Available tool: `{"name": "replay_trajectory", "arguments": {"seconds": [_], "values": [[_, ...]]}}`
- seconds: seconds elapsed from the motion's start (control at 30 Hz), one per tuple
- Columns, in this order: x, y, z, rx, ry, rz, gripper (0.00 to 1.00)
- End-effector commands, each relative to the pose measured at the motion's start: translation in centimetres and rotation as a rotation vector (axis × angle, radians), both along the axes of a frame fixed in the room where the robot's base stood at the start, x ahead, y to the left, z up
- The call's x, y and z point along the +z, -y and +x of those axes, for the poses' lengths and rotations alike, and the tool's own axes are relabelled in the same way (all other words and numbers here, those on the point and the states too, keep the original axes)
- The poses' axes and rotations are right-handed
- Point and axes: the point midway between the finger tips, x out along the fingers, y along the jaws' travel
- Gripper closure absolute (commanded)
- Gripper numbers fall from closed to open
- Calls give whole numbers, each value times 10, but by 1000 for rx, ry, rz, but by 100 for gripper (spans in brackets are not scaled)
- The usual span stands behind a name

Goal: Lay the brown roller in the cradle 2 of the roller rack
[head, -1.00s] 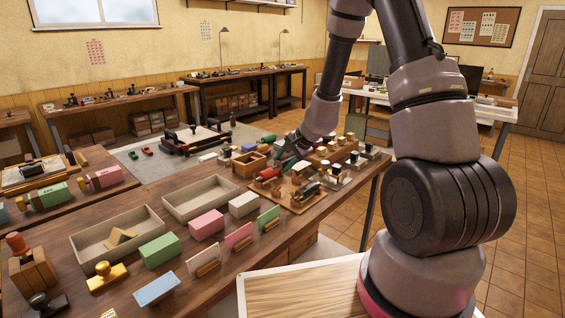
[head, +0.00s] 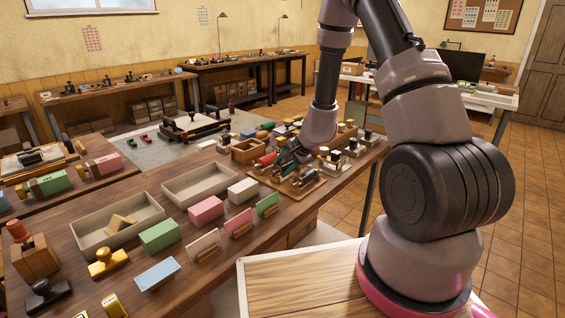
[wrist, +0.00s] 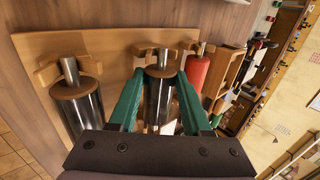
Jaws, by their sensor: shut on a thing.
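My gripper (wrist: 159,84) has its two green fingers shut on a roller with a brown end cap and a shiny metal body, which I take as the brown roller (wrist: 158,103). Its end shaft is at the middle wooden cradle (wrist: 144,48) of the roller rack (wrist: 108,52); I cannot tell whether it bears on it. A similar brown-capped metal roller (wrist: 83,108) lies in the left cradle, and a red roller (wrist: 197,69) lies on the right. In the head view my gripper (head: 290,153) is low over the rack (head: 310,191), and the held roller is hard to make out.
Stamps and small blocks crowd the bench just behind and right of the rack. A small wooden box (head: 248,151) stands behind it. A pink block (head: 205,211), a white block (head: 243,191) and upright cards are to the left. Two shallow trays (head: 165,188) lie further left.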

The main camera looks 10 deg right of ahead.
Motion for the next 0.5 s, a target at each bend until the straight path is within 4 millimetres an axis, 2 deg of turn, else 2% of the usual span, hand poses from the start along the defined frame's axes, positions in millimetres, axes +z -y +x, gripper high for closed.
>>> {"name": "replay_trajectory", "arguments": {"seconds": [0.47, 0.5], "values": [[-6, 0, 0, 0, 2, 0, 100], [-6, 0, 0, 0, 2, 0, 44]]}}
